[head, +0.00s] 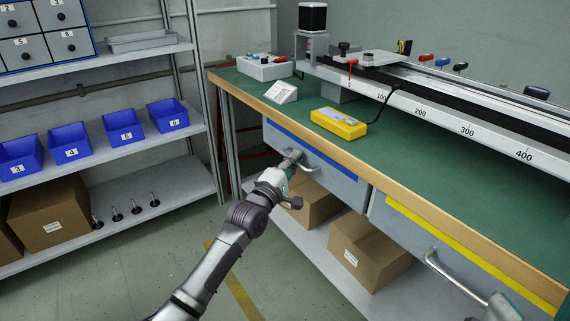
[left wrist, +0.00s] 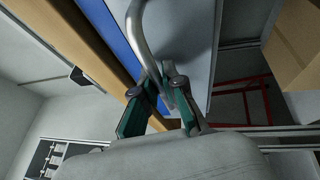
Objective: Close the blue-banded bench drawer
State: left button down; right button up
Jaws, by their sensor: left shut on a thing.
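The blue-banded drawer (head: 335,171) is a grey front with a blue strip along its top, under the bench. Its front is close below the bench edge; I cannot tell if a small gap remains. My left gripper (head: 291,163) is shut on the drawer's curved metal handle (head: 312,162). In the left wrist view, the green-sided fingers (left wrist: 160,98) close around the handle (left wrist: 139,40), near one end. The blue band (left wrist: 110,30) shows beside it.
A yellow-banded drawer (head: 420,232) with its own handle (head: 452,275) is on the right. Cardboard boxes (head: 368,252) stand on the shelf below. A yellow device (head: 339,123) lies on the green bench top (head: 400,150). Floor in front is clear.

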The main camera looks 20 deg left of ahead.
pick_arm(q)
jog(key=c, duration=1.2)
grip_release()
jog(key=shift+w+d, duration=0.15)
jog(key=shift+c, duration=0.2)
jog(key=shift+f, duration=0.1)
jog(key=v, duration=1.2)
